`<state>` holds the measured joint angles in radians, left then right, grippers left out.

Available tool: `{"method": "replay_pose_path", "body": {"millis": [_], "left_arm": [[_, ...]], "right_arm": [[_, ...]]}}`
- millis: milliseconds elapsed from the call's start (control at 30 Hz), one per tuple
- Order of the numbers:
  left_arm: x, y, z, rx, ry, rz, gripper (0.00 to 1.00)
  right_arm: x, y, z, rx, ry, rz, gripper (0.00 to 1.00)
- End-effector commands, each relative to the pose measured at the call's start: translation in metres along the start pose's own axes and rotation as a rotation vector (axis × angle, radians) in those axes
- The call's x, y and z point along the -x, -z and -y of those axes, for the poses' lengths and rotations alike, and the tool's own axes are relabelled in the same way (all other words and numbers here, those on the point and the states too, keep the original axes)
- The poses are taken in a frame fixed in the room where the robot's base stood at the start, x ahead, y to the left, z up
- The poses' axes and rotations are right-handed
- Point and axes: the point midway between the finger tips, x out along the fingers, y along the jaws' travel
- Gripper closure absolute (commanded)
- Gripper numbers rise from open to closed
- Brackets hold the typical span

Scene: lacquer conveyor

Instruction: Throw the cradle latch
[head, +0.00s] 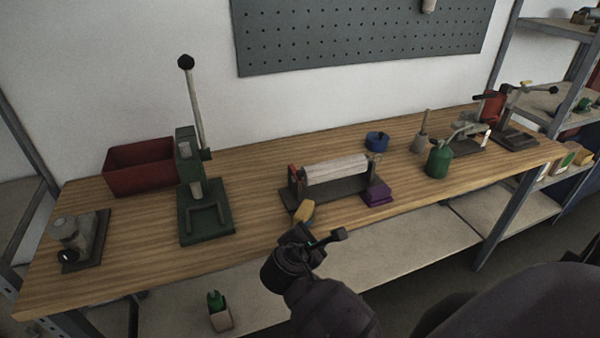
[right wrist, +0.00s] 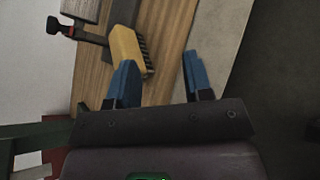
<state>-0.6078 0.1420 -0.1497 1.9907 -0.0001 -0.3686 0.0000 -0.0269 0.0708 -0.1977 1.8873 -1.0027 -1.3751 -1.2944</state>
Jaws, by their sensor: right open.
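The cradle (head: 330,191) has a dark base and holds a pale roll (head: 337,169) lying lengthwise, at mid-bench in the head view. A small red piece with a dark top (head: 293,173) stands at its left end. My right gripper (head: 318,239) is open and empty, in front of the cradle near the bench's front edge. Its blue fingers (right wrist: 162,80) show apart in the wrist view. My left gripper is not in view.
A yellow brush (head: 304,211) lies between the cradle and my right gripper, close to one finger in the wrist view (right wrist: 127,48). A purple block (head: 376,194) sits at the cradle's right. A green lever press (head: 206,220) stands left. Bare wood (head: 258,215) lies between.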

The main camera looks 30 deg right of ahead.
Motion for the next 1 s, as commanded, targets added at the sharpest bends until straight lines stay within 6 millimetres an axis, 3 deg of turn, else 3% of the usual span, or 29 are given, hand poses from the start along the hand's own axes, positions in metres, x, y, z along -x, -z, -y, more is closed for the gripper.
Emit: {"method": "replay_pose_path", "body": {"millis": [433, 667, 1000], "left_arm": [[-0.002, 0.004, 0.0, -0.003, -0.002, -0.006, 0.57], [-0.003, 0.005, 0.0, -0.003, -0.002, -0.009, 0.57], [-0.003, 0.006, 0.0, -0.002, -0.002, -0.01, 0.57]], "right_arm": [[0.009, -0.005, -0.102, 0.567, -0.125, 0.349, 0.54], [0.008, -0.007, -0.118, 0.657, -0.132, 0.411, 0.54], [-0.037, -0.024, -0.13, 0.655, -0.132, 0.41, 0.54]]}}
